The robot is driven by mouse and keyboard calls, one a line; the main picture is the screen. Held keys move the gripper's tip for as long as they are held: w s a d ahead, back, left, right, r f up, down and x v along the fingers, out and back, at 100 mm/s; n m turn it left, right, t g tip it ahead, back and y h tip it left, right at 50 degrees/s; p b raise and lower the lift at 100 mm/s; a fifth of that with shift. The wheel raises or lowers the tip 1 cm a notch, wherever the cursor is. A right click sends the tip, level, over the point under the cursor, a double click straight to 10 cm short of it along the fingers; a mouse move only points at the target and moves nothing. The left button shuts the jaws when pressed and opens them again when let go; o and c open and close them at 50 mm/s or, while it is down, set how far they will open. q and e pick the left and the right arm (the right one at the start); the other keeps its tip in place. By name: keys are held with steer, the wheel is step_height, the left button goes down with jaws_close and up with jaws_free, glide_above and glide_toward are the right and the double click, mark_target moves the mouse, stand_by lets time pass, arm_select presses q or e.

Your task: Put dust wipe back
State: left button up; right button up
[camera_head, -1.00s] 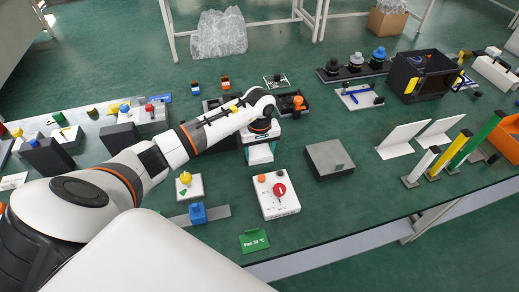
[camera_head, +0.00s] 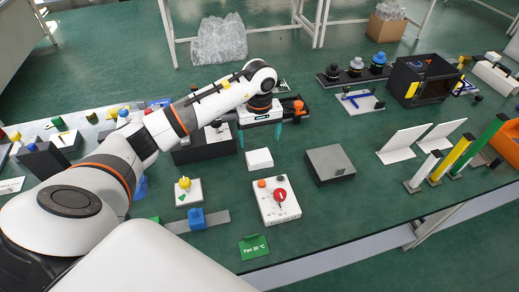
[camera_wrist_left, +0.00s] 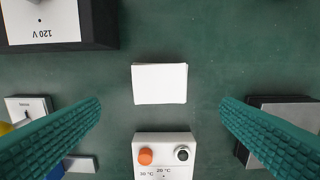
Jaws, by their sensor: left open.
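A white square pad, which I take to be the dust wipe (camera_head: 260,158), lies flat on the green bench top behind the white control box. In the left wrist view the wipe (camera_wrist_left: 160,83) is in the middle of the picture, with bare green bench around it. My left gripper (camera_head: 261,140) hangs above and slightly behind the wipe. Its two teal fingers (camera_wrist_left: 160,106) are wide apart, with nothing between them; the wipe is clear of both. My right gripper does not show.
A white control box (camera_head: 270,212) with a red knob stands in front of the wipe. A grey box (camera_head: 330,164) stands to its right. A dark box (camera_head: 205,147) stands to its left, partly behind my arm. A yellow-knobbed switch (camera_head: 187,190) is front left.

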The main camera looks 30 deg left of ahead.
arm_select(q)
step_height(320, 180, up, 4)
steer(key=shift+f, duration=0.2)
stand_by(0.5)
